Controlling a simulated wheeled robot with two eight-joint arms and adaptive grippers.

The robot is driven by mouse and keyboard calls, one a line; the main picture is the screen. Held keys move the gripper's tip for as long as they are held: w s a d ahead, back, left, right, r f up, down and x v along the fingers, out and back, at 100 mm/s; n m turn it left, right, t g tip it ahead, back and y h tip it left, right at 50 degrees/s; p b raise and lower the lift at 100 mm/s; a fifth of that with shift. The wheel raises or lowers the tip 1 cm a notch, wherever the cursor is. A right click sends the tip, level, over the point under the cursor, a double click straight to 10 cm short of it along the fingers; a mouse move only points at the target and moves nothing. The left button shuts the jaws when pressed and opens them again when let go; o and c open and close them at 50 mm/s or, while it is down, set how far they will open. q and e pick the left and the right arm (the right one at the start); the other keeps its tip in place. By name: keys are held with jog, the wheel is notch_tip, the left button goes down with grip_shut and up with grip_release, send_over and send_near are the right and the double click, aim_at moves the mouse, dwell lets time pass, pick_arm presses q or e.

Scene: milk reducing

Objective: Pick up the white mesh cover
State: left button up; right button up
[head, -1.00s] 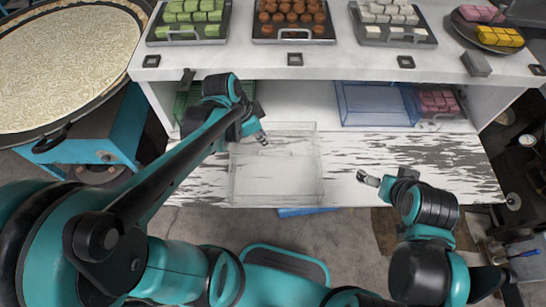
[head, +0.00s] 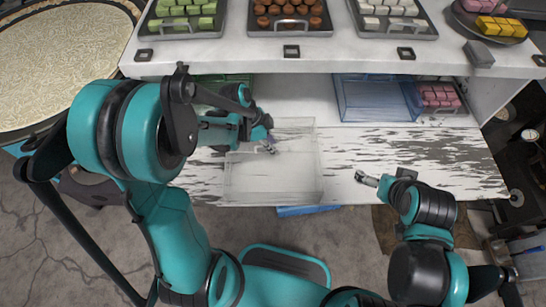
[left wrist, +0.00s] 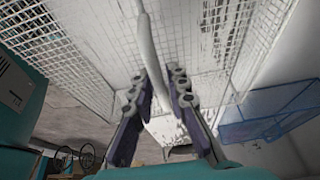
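The white mesh cover (head: 275,185) shows in the head view as a pale, see-through box on the lower shelf. Its white wire mesh (left wrist: 217,25) fills much of the left wrist view. Its curved white handle (left wrist: 157,62) runs between the fingers of my left gripper (left wrist: 160,82). Those fingers stand apart, with some gap beside the handle. In the head view my left gripper (head: 270,148) is over the cover's upper part. My right gripper (head: 367,180) is right of the cover, apart from it; its finger gap is too small to tell.
A blue bin (head: 378,105) and a tray of pink blocks (head: 440,98) stand on the shelf at right. A green bin (head: 222,90) is partly behind my left arm. The counter (head: 345,55) overhangs the shelf. Worn white shelf (head: 440,155) is clear at right.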

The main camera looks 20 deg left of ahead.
pick_arm(q)
grip_shut()
